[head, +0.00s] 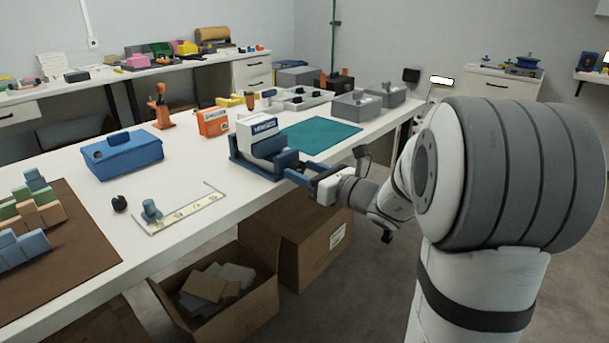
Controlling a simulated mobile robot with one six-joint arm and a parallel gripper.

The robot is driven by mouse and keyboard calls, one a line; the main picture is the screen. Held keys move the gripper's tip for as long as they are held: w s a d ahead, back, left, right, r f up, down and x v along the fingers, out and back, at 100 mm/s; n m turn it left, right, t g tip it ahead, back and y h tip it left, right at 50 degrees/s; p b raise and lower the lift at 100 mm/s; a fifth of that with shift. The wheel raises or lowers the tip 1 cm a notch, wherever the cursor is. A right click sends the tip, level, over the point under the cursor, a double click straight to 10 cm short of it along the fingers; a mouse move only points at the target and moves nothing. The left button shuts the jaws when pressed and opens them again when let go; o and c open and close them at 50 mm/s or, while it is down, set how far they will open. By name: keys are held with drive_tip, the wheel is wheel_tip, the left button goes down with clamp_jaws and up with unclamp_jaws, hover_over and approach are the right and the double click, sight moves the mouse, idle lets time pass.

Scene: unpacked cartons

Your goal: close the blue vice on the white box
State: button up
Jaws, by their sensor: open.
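The blue vice (241,165) stands near the front edge of the white table, at the middle of the head view. The white box (256,138), with a dark label on its upper part, sits upright in the vice. The vice's near jaw is on the right side of the box; I cannot tell whether it touches the box. My gripper (297,171) reaches in from the right, at the vice's near right end. Its fingers are open, with the front of the vice close to them. Their exact contact with the vice is too small to tell.
A blue toolbox (123,157) and an orange box (212,122) stand left of the vice. A teal mat (325,133) lies behind it, with grey bins (357,106) beyond. Open cartons (225,318) stand on the floor below the table edge.

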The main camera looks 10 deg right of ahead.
drive_tip(key=c, duration=1)
drive_tip(key=shift+o, duration=0.2)
drive_tip(key=shift+a+r+m+p, duration=0.1)
drive_tip(key=shift+r+m+p, duration=0.1)
drive_tip(key=shift+m+p, duration=0.35)
drive_tip(key=m+p, duration=0.1)
drive_tip(key=p, duration=0.2)
drive_tip(key=shift+r+m, duration=0.15)
drive_tip(key=shift+m, duration=0.2)
drive_tip(key=m+p, duration=0.4)
drive_tip(key=p, duration=0.3)
drive_tip(key=shift+m, duration=0.3)
drive_tip(key=m+p, duration=0.4)
drive_tip(key=p, duration=0.2)
drive_tip(key=m+p, duration=0.2)
drive_tip(key=p, duration=0.1)
drive_tip(key=shift+f+m, duration=0.2)
drive_tip(key=shift+m, duration=0.1)
drive_tip(key=shift+f, duration=0.1)
